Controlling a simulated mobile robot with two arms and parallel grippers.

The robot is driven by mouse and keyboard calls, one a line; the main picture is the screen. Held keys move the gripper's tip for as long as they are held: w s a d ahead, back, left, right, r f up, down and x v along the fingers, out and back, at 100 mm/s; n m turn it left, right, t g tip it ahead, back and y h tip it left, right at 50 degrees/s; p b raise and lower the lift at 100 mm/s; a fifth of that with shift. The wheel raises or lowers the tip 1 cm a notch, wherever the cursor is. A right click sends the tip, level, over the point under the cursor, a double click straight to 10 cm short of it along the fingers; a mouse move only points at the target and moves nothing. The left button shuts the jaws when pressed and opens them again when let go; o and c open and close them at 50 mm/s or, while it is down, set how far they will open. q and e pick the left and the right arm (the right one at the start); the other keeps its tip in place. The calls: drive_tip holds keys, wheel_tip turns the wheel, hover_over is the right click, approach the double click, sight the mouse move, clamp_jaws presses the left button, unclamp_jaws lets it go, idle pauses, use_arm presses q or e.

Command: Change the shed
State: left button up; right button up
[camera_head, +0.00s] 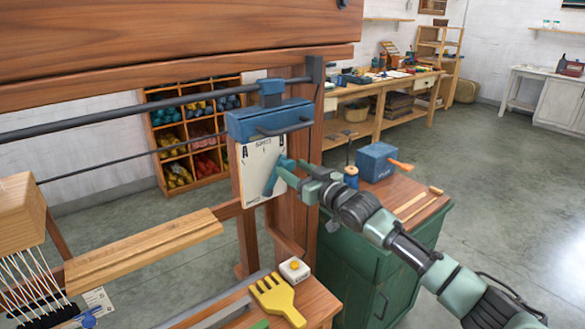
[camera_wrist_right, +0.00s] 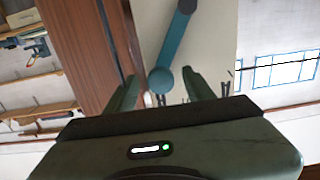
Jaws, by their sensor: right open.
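The white shed plate (camera_head: 255,158), lettered at the top with a mark at each upper corner, hangs below a blue housing (camera_head: 268,121) on the loom's upright. A teal lever (camera_head: 270,183) lies across the plate, slanting up to the right. In the right wrist view the lever (camera_wrist_right: 176,45) runs from a dark pivot to a round knob (camera_wrist_right: 160,80). My right gripper (camera_head: 288,172) is at the knob end. Its fingers are open, one on each side of the knob, with gaps visible. The gripper partly hides the lever's end in the head view. My left gripper is out of view.
A green cabinet (camera_head: 372,262) with a blue box (camera_head: 377,161) and blue spool stands right of the loom. A yellow comb (camera_head: 277,299) and small white box (camera_head: 294,270) lie on the near wooden ledge. Yarn shelves (camera_head: 190,137) stand behind. Open floor lies at the right.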

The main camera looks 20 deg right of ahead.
drive_tip(key=shift+w+a, duration=0.15)
drive_tip(key=shift+w, duration=0.15)
clamp_jaws()
idle(1.3)
